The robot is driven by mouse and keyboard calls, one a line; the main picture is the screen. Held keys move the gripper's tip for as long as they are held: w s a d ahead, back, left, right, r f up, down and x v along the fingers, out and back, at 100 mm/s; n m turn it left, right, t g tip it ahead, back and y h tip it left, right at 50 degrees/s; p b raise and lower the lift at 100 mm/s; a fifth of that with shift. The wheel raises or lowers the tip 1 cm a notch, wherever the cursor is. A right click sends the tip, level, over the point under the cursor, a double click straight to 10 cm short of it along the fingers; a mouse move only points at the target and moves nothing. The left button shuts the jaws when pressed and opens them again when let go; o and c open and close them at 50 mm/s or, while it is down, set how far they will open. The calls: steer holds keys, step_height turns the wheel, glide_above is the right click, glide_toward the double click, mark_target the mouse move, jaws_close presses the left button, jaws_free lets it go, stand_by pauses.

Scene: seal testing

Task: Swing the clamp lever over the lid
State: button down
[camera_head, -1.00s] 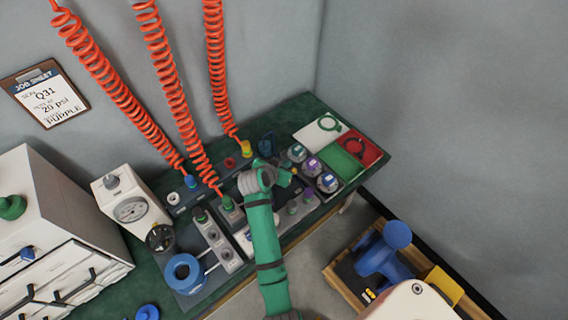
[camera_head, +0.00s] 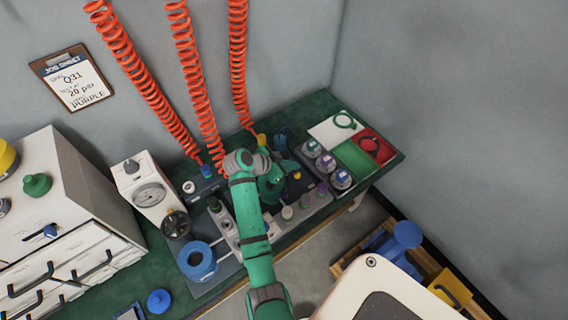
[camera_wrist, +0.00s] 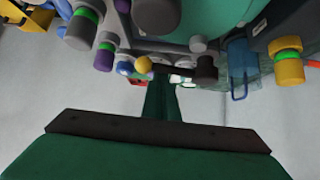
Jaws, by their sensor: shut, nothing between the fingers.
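My gripper (camera_head: 272,187) hangs low over the middle of the green bench, partly hidden by my arm in the head view. In the wrist view its green fingers (camera_wrist: 163,98) are together with nothing between them. A small yellow ball knob (camera_wrist: 143,64) shows just left of the fingertips and seems apart from them. It also shows in the head view (camera_head: 297,175), right of my gripper. It may belong to the clamp lever; the lever's arm is not clear. I cannot make out the lid for sure.
Capped grey posts (camera_head: 304,200) line the bench's front edge. Jars (camera_head: 326,163) and a red tray (camera_head: 373,147) stand to the right. A blue ring (camera_head: 197,260) and a gauge box (camera_head: 148,190) are at left. Orange coiled hoses (camera_head: 207,100) hang behind. A translucent blue part (camera_wrist: 238,68) is near the fingers.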

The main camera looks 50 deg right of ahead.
steer(key=shift+w+a, duration=1.05)
steer(key=shift+a, duration=0.15)
steer(key=shift+w+a, duration=0.3)
steer(key=shift+w, duration=0.4)
steer(key=shift+w+a, duration=0.3)
steer(key=shift+w, duration=0.35)
steer(key=shift+w+a, duration=0.3)
steer(key=shift+w, duration=0.35)
steer(key=shift+r, duration=0.15)
steer(key=shift+s+d+r, duration=0.2)
steer(key=shift+s+d, duration=0.1)
steer(key=shift+s, duration=0.05)
steer(key=s, duration=0.1)
steer(key=s+r, duration=0.1)
steer(key=s+d+r, duration=0.1)
steer(key=shift+s, duration=0.35)
steer(key=w+a+r, duration=0.1)
steer(key=w+r, duration=0.4)
steer(key=w, duration=0.1)
steer(key=shift+w+a+r, duration=0.15)
steer(key=shift+a+r, duration=0.2)
